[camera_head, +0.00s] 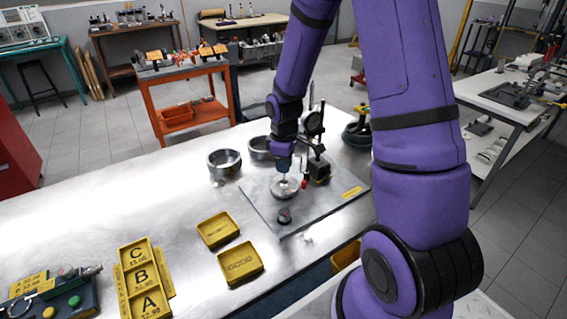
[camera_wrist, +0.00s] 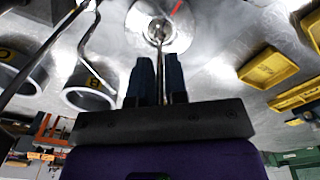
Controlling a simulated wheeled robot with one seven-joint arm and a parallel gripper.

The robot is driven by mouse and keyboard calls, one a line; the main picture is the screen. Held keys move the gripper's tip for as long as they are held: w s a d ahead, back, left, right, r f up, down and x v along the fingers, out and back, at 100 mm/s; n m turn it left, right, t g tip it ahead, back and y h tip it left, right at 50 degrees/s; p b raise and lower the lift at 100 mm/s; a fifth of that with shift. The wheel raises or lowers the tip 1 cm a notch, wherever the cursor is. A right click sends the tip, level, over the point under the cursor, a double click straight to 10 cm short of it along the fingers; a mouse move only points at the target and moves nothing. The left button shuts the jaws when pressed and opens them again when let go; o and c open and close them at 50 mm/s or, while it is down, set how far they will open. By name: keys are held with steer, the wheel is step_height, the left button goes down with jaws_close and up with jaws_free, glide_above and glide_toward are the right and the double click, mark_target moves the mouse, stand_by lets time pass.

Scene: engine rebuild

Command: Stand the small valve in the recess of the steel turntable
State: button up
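The steel turntable (camera_head: 291,193) is a round silver disc on a flat plate on the metal bench. It also shows at the top of the wrist view (camera_wrist: 139,20). My gripper (camera_head: 284,166) points down, just above the turntable. In the wrist view its two dark fingers (camera_wrist: 160,75) are close together on either side of the small valve's thin stem (camera_wrist: 160,62). The stem runs from between the fingers to the middle of the turntable, where the bright round valve head (camera_wrist: 157,32) appears. I cannot tell whether the head is seated in the recess. The fingers hide the upper stem.
A dial-gauge stand (camera_head: 319,169) is close to my gripper's right. Two metal rings, one at the left (camera_head: 224,163), stand behind the plate (camera_head: 262,208). A dark knob (camera_head: 284,215) is on its front. Yellow trays (camera_head: 240,263) and lettered bins (camera_head: 143,277) occupy the front left.

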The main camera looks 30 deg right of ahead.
steer(key=shift+o, duration=1.3)
step_height(320, 180, up, 12)
steer(key=shift+f, duration=0.15)
steer(key=s+a+r+m+t, duration=0.3)
steer(key=s+a+r+m, duration=0.1)
steer(key=s+r, duration=0.85)
steer(key=s+a+r+m+t, duration=0.2)
steer(key=s+r+m, duration=0.2)
steer(key=s, duration=0.6)
step_height(320, 180, up, 2)
steer(key=shift+s+a+r, duration=0.1)
steer(key=shift+s+a, duration=0.05)
steer(key=shift+a, duration=0.05)
